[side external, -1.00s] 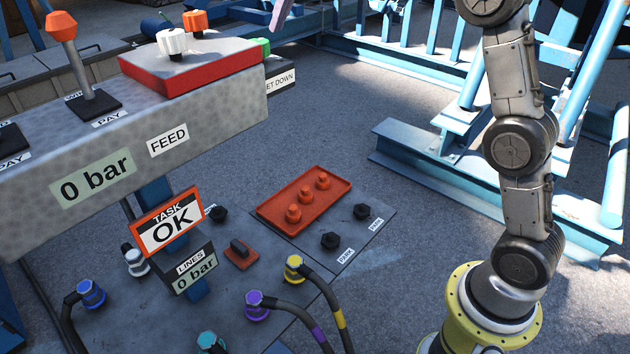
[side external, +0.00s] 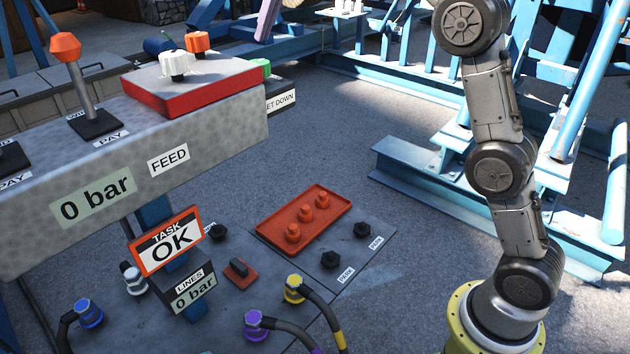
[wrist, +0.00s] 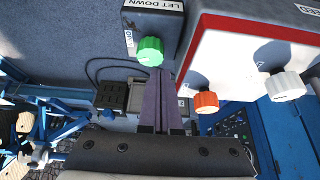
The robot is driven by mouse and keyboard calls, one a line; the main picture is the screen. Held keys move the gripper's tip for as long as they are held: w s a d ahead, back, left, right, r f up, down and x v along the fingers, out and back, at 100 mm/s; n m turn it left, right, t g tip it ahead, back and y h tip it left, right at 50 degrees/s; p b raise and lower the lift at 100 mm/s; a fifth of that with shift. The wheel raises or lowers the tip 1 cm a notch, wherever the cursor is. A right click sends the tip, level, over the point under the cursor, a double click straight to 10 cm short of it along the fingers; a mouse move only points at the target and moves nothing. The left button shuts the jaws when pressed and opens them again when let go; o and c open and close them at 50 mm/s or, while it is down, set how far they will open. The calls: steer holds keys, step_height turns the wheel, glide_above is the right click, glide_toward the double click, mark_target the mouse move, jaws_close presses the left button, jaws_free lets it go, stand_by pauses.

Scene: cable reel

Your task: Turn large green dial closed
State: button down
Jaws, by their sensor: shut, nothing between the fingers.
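The large green dial (wrist: 149,51) sits on a dark box labelled LET DOWN (wrist: 153,5) in the wrist view. In the side view the green dial (side external: 262,67) is mostly hidden behind the red-edged panel. My gripper (wrist: 162,72) is shut and empty, its long purple-grey fingers together. Their tips appear just beside the dial's lower right edge in the wrist view; I cannot tell whether they touch. In the side view the purple fingers (side external: 268,20) show at the top edge, above the dial and apart from it in the picture.
The red-edged panel (side external: 195,80) carries a white knob (side external: 175,63) and an orange knob (side external: 197,42), close to the green dial. An orange-topped lever (side external: 78,80) stands at left. A sign reads TASK OK (side external: 168,240). Blue steel frames stand behind.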

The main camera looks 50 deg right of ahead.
mark_target(267, 76)
steer(key=shift+f, duration=3.3)
steer(key=shift+w+d, duration=0.2)
steer(key=shift+w, duration=0.05)
steer(key=shift+s+d, duration=0.15)
steer(key=shift+d, duration=0.65)
steer(key=shift+d, duration=0.65)
steer(key=shift+d, duration=0.1)
steer(key=shift+s, duration=0.2)
step_height(267, 76, up, 6)
